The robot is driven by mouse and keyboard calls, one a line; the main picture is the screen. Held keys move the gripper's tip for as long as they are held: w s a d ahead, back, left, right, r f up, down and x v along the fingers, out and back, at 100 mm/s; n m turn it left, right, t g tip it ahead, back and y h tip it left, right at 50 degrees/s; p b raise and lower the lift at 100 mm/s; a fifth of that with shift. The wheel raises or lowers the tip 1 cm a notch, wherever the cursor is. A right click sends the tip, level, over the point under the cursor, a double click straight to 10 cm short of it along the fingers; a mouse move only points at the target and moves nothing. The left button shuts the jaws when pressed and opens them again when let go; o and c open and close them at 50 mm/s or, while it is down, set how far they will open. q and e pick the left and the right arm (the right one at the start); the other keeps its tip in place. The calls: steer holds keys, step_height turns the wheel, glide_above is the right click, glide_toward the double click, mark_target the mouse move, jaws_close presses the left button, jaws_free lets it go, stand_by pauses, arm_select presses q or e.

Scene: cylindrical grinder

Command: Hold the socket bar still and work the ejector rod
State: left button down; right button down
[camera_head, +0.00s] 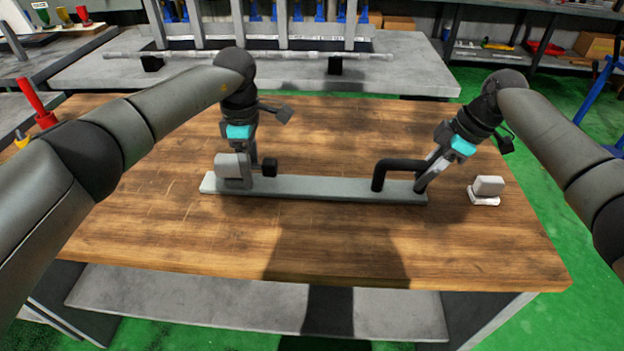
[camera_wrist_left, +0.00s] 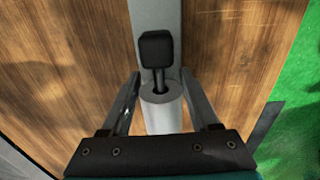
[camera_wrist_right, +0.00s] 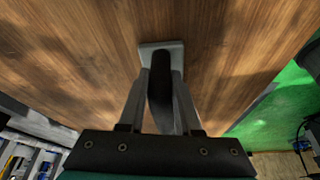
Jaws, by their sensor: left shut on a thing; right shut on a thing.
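The socket bar (camera_head: 320,188) is a long grey flat bar on the wooden table. Its left end carries a light grey cylindrical socket (camera_head: 231,168). The ejector rod (camera_wrist_left: 159,80) sticks out of the socket and ends in a black knob (camera_head: 270,167). My left gripper (camera_head: 251,180) reaches down at the socket, one finger on each side, its tips at the bar's edges. A black bent handle (camera_head: 393,164) rises near the bar's right end. My right gripper (camera_head: 422,186) is shut on this handle (camera_wrist_right: 161,85).
A small white block (camera_head: 487,187) stands on the table right of the bar. The wooden table (camera_head: 330,235) is bare in front of and behind the bar. Behind it, a grey bench (camera_head: 415,72) carries a long shaft on black supports. A red-handled tool (camera_head: 35,100) stands at the left.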

mark_target(268, 161)
arm_select(q)
steer(key=shift+d+r, duration=0.1)
steer(key=shift+d, duration=1.05)
arm_select(e)
steer(key=shift+a, duration=0.5)
arm_select(q)
steer(key=shift+d, duration=0.45)
arm_select(e)
steer(key=shift+d, duration=0.15)
arm_select(q)
steer(key=shift+d, duration=0.5)
steer(key=shift+c, duration=2)
jaws_free()
steer(key=shift+a, duration=0.1)
arm_select(e)
steer(key=shift+d, duration=0.1)
arm_select(q)
steer(key=shift+r, duration=3.95)
arm_select(e)
steer(key=c, duration=0.5)
jaws_free()
